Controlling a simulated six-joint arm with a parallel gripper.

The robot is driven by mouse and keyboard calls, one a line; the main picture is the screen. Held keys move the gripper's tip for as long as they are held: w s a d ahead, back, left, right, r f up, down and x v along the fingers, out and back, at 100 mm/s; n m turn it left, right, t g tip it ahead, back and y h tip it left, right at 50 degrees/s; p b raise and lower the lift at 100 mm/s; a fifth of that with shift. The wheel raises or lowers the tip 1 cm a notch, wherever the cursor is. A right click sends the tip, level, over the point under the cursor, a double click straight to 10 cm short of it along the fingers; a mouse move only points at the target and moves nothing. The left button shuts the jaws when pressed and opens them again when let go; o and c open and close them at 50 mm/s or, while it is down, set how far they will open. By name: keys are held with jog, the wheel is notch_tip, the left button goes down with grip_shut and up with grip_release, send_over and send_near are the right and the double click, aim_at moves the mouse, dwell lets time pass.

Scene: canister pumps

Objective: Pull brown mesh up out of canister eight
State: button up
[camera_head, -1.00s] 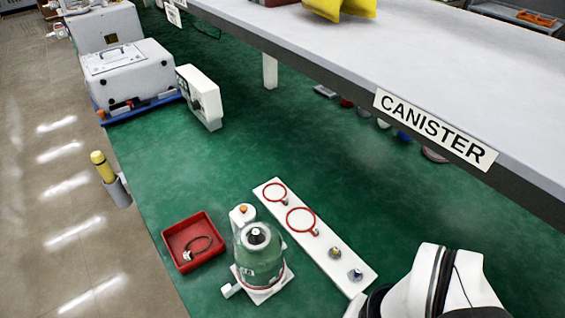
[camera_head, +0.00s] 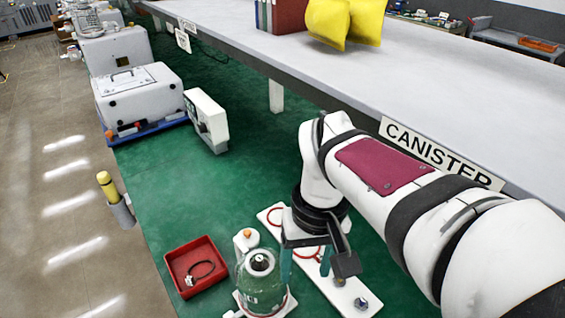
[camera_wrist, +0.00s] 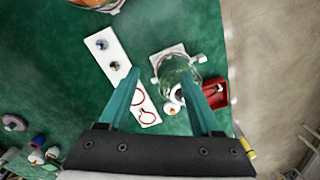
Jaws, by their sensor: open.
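A green, clear-walled canister (camera_head: 262,290) with a dark-centred top stands on a white base at the lower middle of the head view. It also shows in the wrist view (camera_wrist: 174,72). I cannot read a number on it, and I cannot make out a brown mesh in it. My gripper (camera_head: 306,268) has teal fingers and hangs just right of the canister, over the white strip. In the wrist view its fingers (camera_wrist: 160,67) are spread apart, with nothing seen held between them.
A red tray (camera_head: 169,262) holding a dark loop lies left of the canister. A white strip (camera_head: 337,294) carries red rings and metal knobs. A small white container with an orange top (camera_head: 246,237) stands behind the canister. A shelf labelled CANISTER (camera_head: 440,152) overhangs the green surface.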

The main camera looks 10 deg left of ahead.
aim_at(260, 259)
jog(key=w+a+n, duration=0.1)
jog(key=w+a, duration=0.1)
jog(key=a, duration=0.1)
jog(key=w+a+f+n, duration=0.1)
jog(key=w+a+n, duration=0.1)
jog(key=a, duration=0.1)
jog(key=w+a+n, duration=0.2)
jog(key=a, duration=0.1)
jog(key=shift+a+f+h, duration=0.1)
jog(key=shift+f+h, duration=0.1)
jog(key=shift+h, duration=0.1)
jog(key=shift+s+f, duration=0.15)
jog(key=shift+f, duration=4.35)
grip_shut()
jog(key=shift+d+r, duration=0.2)
jog(key=shift+r, duration=0.75)
jog(key=shift+a+r, duration=0.2)
jog(key=shift+r, duration=0.55)
